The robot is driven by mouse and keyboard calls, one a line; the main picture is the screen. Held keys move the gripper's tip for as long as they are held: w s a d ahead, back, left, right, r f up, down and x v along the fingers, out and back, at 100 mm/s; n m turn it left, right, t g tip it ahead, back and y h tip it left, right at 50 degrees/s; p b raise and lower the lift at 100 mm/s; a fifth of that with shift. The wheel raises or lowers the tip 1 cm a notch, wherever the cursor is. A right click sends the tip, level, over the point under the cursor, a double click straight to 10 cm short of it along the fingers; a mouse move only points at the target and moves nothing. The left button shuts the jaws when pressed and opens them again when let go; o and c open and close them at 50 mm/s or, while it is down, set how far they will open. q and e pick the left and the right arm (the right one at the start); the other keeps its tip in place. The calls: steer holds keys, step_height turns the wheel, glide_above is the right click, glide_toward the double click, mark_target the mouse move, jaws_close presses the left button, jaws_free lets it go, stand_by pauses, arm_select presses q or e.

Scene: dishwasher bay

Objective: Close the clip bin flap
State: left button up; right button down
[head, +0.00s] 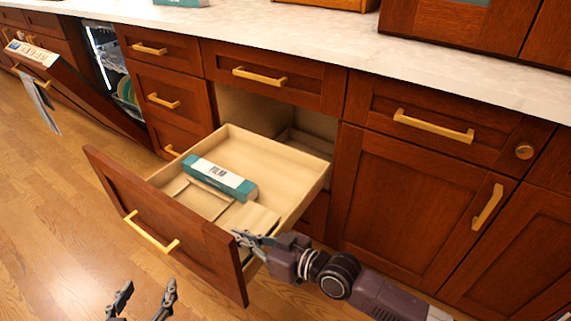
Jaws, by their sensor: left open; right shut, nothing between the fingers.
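The wide drawer (180,225) is pulled out. In its front part are pale wooden compartments. A pale flat panel (254,218) at the front right corner looks like the clip bin flap, but I cannot tell for sure or read its angle. My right gripper (240,240) is shut and empty at the drawer's right front corner, close beside that panel; I cannot tell whether it touches. It hides part of the corner. My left gripper (142,300) is open and empty, in front of the drawer at the bottom of the view.
A teal and white film box (221,178) lies in the drawer, left of the panel. The dishwasher door (85,92) hangs open at the left, with a towel (42,104) beyond. Closed cabinets (400,210) stand at the right. The wooden floor (50,230) at the left is clear.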

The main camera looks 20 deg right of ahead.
steer(key=shift+s+f, duration=0.1)
steer(key=shift+f, duration=0.1)
step_height(320, 180, up, 2)
steer(key=shift+r+p, duration=0.1)
steer(key=shift+p, duration=0.95)
step_height(320, 180, up, 3)
steer(key=p, duration=0.2)
steer(key=shift+f+p, duration=0.2)
steer(key=shift+p, duration=0.1)
arm_select(q)
steer(key=s+a+f+g+y, duration=0.1)
steer(key=s+f+g, duration=0.3)
steer(key=s, duration=0.4)
steer(key=s+a+f+g+y+p, duration=0.1)
steer(key=s+a+f+g, duration=0.3)
steer(key=s+f, duration=0.3)
steer(key=shift+s+g, duration=0.6)
steer(key=shift+s, duration=0.05)
arm_select(e)
steer(key=v, duration=1)
steer(key=shift+f, duration=0.25)
steer(key=shift+f, duration=0.1)
